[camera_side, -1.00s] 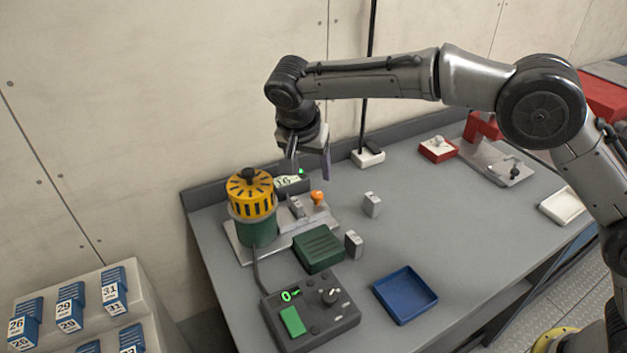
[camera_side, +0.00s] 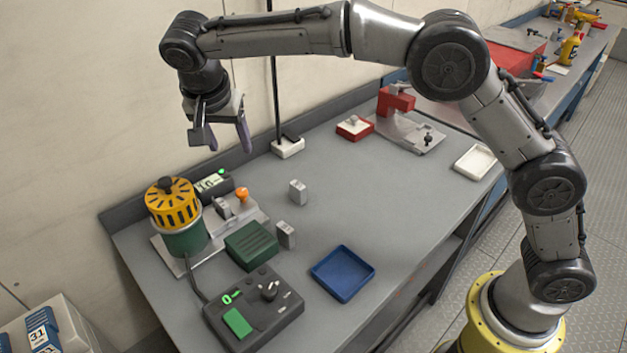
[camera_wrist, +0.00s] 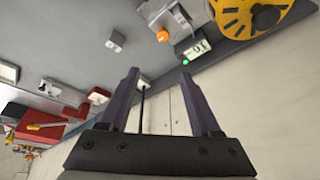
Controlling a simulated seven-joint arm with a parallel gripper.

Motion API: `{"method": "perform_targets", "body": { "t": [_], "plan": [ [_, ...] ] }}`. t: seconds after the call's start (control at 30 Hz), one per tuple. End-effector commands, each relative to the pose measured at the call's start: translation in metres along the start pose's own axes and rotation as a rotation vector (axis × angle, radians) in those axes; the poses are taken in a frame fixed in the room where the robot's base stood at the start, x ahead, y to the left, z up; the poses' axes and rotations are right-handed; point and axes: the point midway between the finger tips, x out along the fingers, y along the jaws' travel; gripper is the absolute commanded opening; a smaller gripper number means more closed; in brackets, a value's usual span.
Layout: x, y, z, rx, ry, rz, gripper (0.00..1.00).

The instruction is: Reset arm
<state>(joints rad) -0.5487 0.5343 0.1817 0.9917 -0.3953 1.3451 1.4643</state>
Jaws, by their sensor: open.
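My gripper (camera_side: 220,134) is open and empty in the side view. It hangs in the air above the back left of the grey bench, fingers pointing down, clear of everything below. In the wrist view its two dark fingers (camera_wrist: 160,100) stand apart with nothing between them. The yellow-capped green device (camera_side: 175,213) stands on a metal plate below and left of the gripper. A small display (camera_side: 213,184) with a green light sits behind it, next to an orange knob (camera_side: 242,194).
A green box (camera_side: 251,245), a dark control box (camera_side: 252,312), two small grey blocks (camera_side: 298,191) and a blue tray (camera_side: 343,273) are on the bench (camera_side: 390,210). A red press (camera_side: 395,101) and white tray (camera_side: 474,162) stand farther right. A thin pole (camera_side: 274,90) rises behind.

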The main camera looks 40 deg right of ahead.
Motion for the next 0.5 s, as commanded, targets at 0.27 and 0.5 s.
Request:
{"method": "perform_targets", "body": {
  "t": [0.27,0.5],
  "plan": [
    [-0.085,0.102,-0.091,0.187,0.016,-0.094,0.64],
    [-0.123,0.216,-0.103,0.15,0.01,-0.16,0.64]
  ]
}}
